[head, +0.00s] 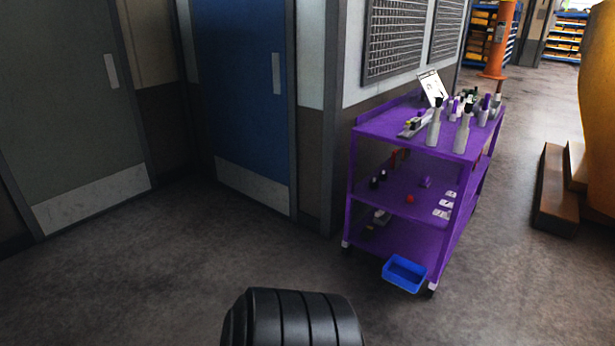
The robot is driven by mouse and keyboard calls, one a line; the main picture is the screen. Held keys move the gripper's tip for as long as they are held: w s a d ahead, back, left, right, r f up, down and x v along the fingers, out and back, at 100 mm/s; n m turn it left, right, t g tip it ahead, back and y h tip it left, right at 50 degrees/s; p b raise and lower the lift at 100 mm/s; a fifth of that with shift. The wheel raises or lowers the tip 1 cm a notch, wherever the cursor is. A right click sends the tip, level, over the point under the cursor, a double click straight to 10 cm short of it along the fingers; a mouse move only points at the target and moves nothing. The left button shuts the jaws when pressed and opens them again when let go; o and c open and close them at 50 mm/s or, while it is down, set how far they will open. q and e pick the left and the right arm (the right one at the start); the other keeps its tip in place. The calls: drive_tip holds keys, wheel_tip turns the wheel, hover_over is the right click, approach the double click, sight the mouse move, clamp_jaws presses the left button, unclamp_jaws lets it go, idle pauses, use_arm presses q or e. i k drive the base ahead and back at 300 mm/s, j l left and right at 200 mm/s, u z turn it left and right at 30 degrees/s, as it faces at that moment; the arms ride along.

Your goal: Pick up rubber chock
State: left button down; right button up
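I cannot make out a rubber chock for certain in the head view. A purple three-level cart (400,144) stands right of centre against the wall corner, with small items on its shelves too small to name surely. Neither of my grippers shows in this view.
A blue bin (404,274) is at the cart's foot. Brown blocks (556,200) lie at the right beside a large yellow-orange body (597,110). An orange post (499,45) stands behind. A blue door (240,90) and a grey door (65,100) are at left.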

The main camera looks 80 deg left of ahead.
sight(368, 233)
drive_tip(key=u, duration=2.15)
drive_tip(key=i+j, duration=0.1)
